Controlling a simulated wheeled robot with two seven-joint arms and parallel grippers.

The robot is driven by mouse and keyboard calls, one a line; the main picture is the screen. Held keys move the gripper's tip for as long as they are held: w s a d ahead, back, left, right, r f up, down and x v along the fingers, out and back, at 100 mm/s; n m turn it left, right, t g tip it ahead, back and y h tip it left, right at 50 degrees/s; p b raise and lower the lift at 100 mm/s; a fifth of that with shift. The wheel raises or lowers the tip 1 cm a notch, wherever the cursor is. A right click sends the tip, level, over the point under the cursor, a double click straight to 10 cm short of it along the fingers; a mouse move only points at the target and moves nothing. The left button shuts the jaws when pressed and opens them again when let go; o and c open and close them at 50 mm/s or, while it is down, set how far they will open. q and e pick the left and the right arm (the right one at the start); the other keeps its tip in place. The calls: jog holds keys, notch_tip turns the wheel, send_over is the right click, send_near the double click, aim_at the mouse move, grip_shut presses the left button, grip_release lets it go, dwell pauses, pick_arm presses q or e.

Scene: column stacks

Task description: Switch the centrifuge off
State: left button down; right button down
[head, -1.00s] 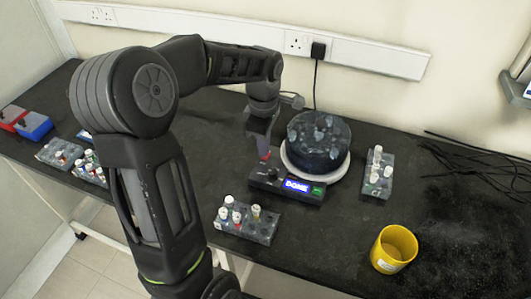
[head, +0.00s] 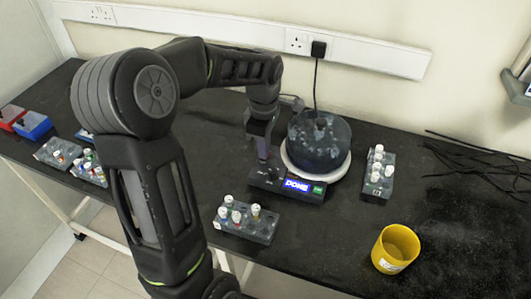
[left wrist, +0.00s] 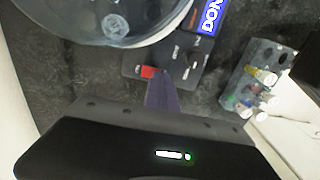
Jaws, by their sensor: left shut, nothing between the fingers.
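The centrifuge (head: 319,146) is a dark drum on a white round base. Its black control panel (head: 268,184) at the front has a lit blue display (head: 297,184) reading "DONE" and a green patch (head: 318,189) to its right. My left gripper (head: 263,158) is shut and empty, pointing down at the left end of the panel. In the left wrist view a red switch-like part (left wrist: 149,72) shows on the panel, right beside my fingertips (left wrist: 161,74). I cannot tell whether they touch it. The fingers hide this red part in the head view. My right gripper is not in view.
A tube rack (head: 246,222) stands just in front of the panel, and another (head: 378,174) right of the centrifuge. A yellow cup (head: 395,249) is at the front right. Black cables (head: 480,165) lie at the far right. More racks (head: 60,153) stand at the left.

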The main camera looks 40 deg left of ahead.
pick_arm(q)
jog(key=shift+f+b, duration=0.3)
jog(key=shift+f, duration=0.15)
jog(key=shift+r+p, duration=1.95)
jog(key=shift+r, duration=0.6)
